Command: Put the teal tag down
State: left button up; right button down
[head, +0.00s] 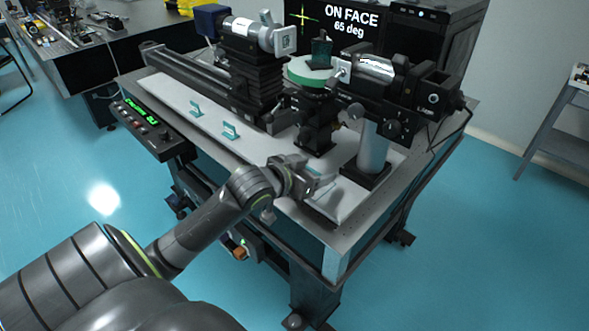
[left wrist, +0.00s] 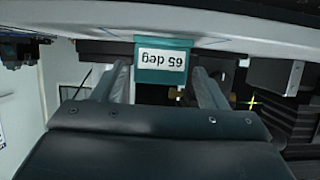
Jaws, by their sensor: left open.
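The two fingers are spread, one on each side of the tag, with gaps visible. In the head view my left gripper (head: 322,182) is low over the front of the pale strip, and it mostly hides the tag there. My right gripper is not in view.
Two teal handle-like pieces (head: 231,130) stand on the pale strip (head: 180,97) to the left. An optical mount with a green-rimmed disc (head: 309,72) and a post (head: 373,148) stand close behind the gripper. A screen (head: 345,22) reads "ON FACE 65 deg".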

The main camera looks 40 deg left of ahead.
pick_arm(q)
jog(key=p+v, duration=0.1)
jog(key=v, duration=0.9)
jog(key=shift+s, duration=0.15)
jog(key=shift+f, duration=0.1)
jog(key=s+d+f+n+g+y, duration=0.1)
jog(key=s+d+f+g+y, duration=0.25)
jog(key=s+f+g, duration=1.15)
jog(key=s+a+f+t+h, duration=0.1)
jog(key=s+f+t, duration=0.1)
jog(key=f, duration=1.2)
jog(key=s+f+t, duration=0.2)
jog(key=f, duration=1.2)
jog(key=s+f+g, duration=0.1)
jog(key=s+f, duration=1.4)
jog(key=f, duration=0.2)
jog(key=shift+s+d, duration=0.25)
jog(key=shift+d, duration=0.2)
jog(key=shift+f+h, duration=0.15)
jog(key=shift+h, duration=0.1)
